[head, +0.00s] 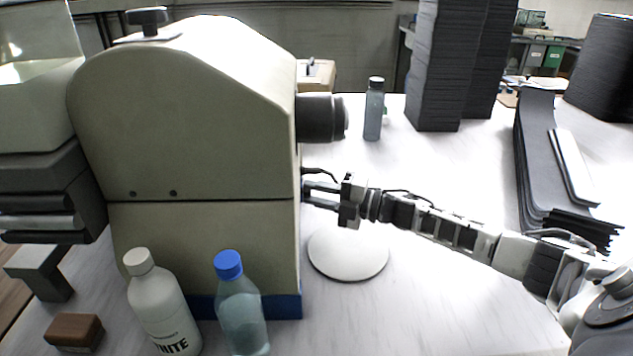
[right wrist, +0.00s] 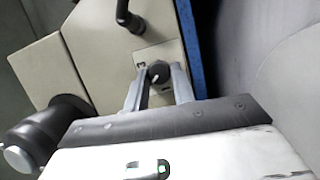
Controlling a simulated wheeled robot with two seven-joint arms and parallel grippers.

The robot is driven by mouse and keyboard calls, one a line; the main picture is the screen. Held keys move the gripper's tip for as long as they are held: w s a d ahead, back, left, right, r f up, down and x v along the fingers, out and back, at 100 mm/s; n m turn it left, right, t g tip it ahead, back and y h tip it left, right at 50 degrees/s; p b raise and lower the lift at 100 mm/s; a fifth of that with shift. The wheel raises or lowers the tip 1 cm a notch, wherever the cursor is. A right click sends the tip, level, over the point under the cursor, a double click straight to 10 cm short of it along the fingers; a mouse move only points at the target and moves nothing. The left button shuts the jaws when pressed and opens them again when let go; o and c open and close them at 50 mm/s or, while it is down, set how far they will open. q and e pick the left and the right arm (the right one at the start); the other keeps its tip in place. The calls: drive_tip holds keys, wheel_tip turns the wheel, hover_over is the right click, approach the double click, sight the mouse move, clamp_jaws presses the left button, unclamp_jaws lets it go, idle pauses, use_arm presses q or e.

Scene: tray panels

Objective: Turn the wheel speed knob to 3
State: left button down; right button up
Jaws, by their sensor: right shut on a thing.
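The wheel speed knob (right wrist: 158,72) is a small dark round knob with a light pointer mark. It sits on a pale panel plate (right wrist: 148,53) on the beige machine (head: 200,110). My right gripper (head: 306,193) reaches the machine's right side in the head view. In the right wrist view its two fingers (right wrist: 159,79) stand on either side of the knob and are shut on it. The knob itself is hidden in the head view, and the scale numbers are too small to read. My left gripper is not in view.
A black handle (right wrist: 128,15) and a thick black cylinder (head: 320,117) stick out near the panel. A white bottle (head: 160,305) and a blue-capped bottle (head: 240,310) stand in front of the machine. A white disc (head: 348,255) lies below my right gripper.

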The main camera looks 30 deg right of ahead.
use_arm(q)
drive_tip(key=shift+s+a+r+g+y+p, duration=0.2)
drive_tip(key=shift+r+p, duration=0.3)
drive_tip(key=shift+p, duration=0.8)
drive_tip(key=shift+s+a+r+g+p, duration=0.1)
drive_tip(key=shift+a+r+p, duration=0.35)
drive_tip(key=shift+p, duration=0.8)
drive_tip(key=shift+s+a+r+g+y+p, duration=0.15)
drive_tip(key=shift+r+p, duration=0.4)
drive_tip(key=shift+p, duration=0.75)
use_arm(e)
drive_tip(key=shift+w+d+r+m+g, duration=0.15)
drive_tip(key=shift+m+g, duration=0.7)
drive_tip(key=shift+m, duration=1.05)
drive_tip(key=shift+w+r+m+g, duration=0.15)
drive_tip(key=shift+m+g, duration=0.75)
drive_tip(key=shift+m, duration=1)
drive_tip(key=shift+d+r+m+g, duration=0.15)
drive_tip(key=shift+m+g, duration=0.7)
drive_tip(key=shift+m, duration=1.05)
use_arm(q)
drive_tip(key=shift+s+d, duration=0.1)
use_arm(e)
drive_tip(key=o, duration=1)
drive_tip(key=shift+s, duration=0.1)
